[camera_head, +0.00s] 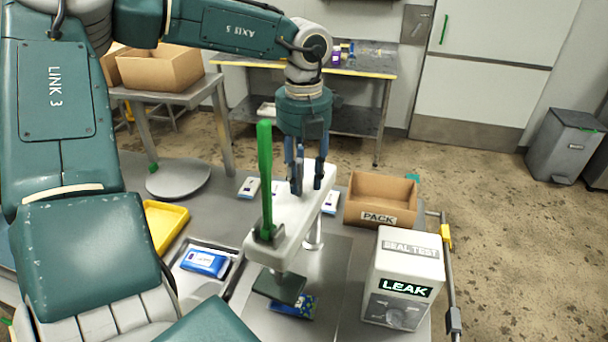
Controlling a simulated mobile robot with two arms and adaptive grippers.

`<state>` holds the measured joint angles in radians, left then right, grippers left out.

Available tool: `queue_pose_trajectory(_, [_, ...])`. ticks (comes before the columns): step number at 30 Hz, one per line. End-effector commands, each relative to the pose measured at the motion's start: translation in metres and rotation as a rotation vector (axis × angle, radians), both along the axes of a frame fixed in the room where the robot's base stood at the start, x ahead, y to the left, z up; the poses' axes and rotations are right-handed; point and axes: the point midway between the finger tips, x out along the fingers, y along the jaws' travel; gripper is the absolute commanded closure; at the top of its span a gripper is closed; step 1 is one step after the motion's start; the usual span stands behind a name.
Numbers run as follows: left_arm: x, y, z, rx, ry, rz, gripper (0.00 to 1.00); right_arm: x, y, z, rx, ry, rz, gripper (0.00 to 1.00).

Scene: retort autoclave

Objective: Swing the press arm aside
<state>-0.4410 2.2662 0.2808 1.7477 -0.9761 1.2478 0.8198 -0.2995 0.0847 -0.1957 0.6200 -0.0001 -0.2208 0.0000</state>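The press arm (290,232) is a white beam on a round post (313,235). A tall green handle (265,180) stands up from its near end. Its dark square pad (279,287) hangs over a blue pouch (294,306) and partly hides it. My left gripper (308,183) points down at the far end of the press arm, behind the green handle. Its fingers are spread with nothing seen between them. I cannot tell whether they touch the beam. My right gripper is out of view.
A white seal tester (411,254) reading LEAK stands right of the press. An open cardboard PACK box (386,184) is behind it. A tray (233,255) with a blue-and-white pouch (205,262) and a yellow tray (174,212) lie left. Small white packs (249,188) lie near the post.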

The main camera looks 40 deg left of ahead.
Motion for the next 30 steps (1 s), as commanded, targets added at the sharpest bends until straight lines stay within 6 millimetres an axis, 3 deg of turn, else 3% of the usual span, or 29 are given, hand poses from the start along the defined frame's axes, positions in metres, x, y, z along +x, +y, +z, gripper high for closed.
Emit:
queue_pose_trajectory(4, [0.000,0.000,0.000,0.000,0.000,0.000,0.67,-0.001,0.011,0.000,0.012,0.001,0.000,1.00])
queue_pose_trajectory(10, [0.001,0.000,0.013,0.001,-0.004,0.001,0.67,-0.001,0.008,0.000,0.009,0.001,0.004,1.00])
queue_pose_trajectory(21, [0.001,0.000,0.088,0.001,-0.005,0.001,0.67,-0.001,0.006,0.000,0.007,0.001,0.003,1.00])
queue_pose_trajectory(30, [0.000,0.000,0.119,0.000,0.000,0.000,0.67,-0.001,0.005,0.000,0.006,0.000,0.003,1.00])
